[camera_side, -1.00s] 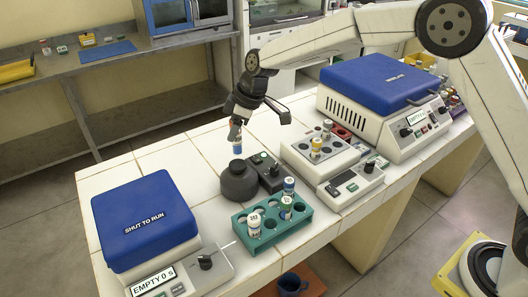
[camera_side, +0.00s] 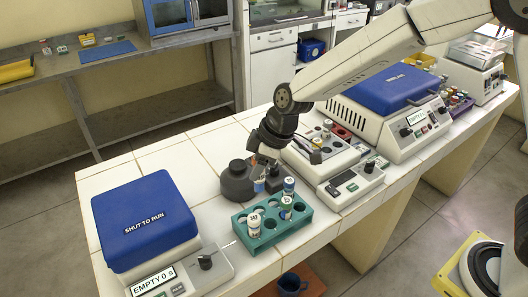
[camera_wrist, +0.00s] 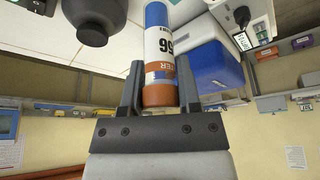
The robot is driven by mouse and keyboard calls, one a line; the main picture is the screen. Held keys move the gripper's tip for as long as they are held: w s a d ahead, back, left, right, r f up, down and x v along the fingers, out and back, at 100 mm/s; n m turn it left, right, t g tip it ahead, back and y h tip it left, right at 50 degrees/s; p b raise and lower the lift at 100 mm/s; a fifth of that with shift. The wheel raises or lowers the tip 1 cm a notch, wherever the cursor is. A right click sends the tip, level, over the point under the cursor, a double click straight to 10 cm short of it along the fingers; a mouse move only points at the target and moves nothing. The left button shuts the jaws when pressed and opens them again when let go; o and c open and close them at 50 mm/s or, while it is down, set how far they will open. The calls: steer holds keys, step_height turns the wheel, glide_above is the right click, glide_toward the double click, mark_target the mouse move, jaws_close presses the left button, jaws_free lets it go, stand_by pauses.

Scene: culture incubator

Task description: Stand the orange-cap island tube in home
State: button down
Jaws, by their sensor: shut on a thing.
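My gripper (camera_side: 266,160) is shut on the orange-cap tube (camera_wrist: 160,50). In the wrist view my gripper (camera_wrist: 158,95) has its fingers on either side of the orange cap end, and the tube's label and blue far end point away from it. In the side view the held tube (camera_side: 259,185) hangs below my gripper, beside the dark round mixer and behind the teal rack (camera_side: 268,240); its lower end is partly hard to make out. The rack holds a few tubes (camera_side: 254,222) and has empty holes. No place in view is marked home.
The dark round mixer (camera_side: 235,186) stands close left of the held tube. A white block with tubes (camera_side: 301,160) and a small control box (camera_side: 352,186) lie to the right. Blue-lidded machines (camera_side: 143,218) (camera_side: 385,85) stand at both ends.

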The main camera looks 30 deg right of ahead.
mark_target(258, 191)
steer(key=shift+f, duration=0.2)
steer(key=shift+f, duration=2.7)
steer(key=shift+f, duration=0.55)
steer(key=shift+f, duration=0.65)
steer(key=shift+f, duration=0.25)
steer(key=shift+f, duration=1.35)
steer(key=shift+f, duration=0.1)
